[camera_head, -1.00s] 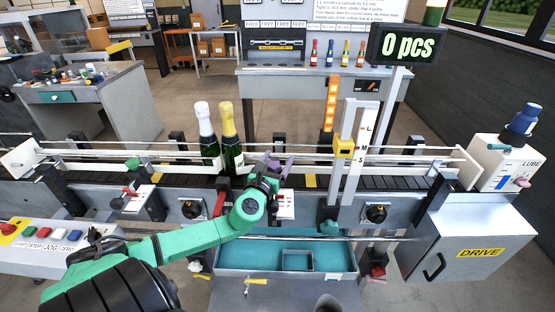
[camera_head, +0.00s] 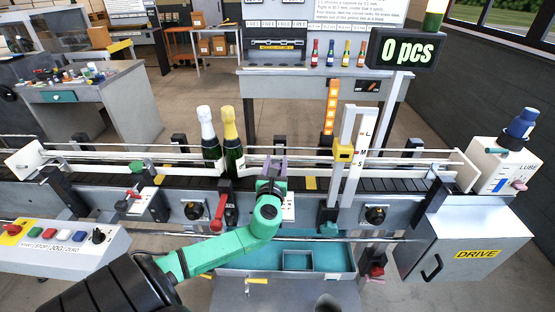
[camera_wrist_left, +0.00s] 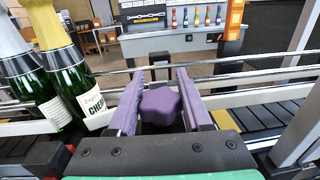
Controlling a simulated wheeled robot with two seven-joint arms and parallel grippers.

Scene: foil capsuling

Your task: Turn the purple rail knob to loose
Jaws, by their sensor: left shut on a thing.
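The purple rail knob (camera_wrist_left: 160,105), a lobed knob, sits between the two purple fingers of my left gripper (camera_wrist_left: 160,92) in the left wrist view. The fingers are shut on its sides and point forward over the conveyor. In the head view my left gripper (camera_head: 273,166) is at the near rail of the conveyor, right of the two bottles, and it hides the knob. Any mark for loose or tight on the knob cannot be made out. My right gripper is not in view.
A white-topped bottle (camera_head: 209,140) and a gold-topped bottle (camera_head: 231,143) stand on the conveyor (camera_head: 390,184) close left of my gripper. A red-handled clamp (camera_head: 220,212) is on the near side. A yellow slider (camera_head: 343,150) on a scale post stands to the right.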

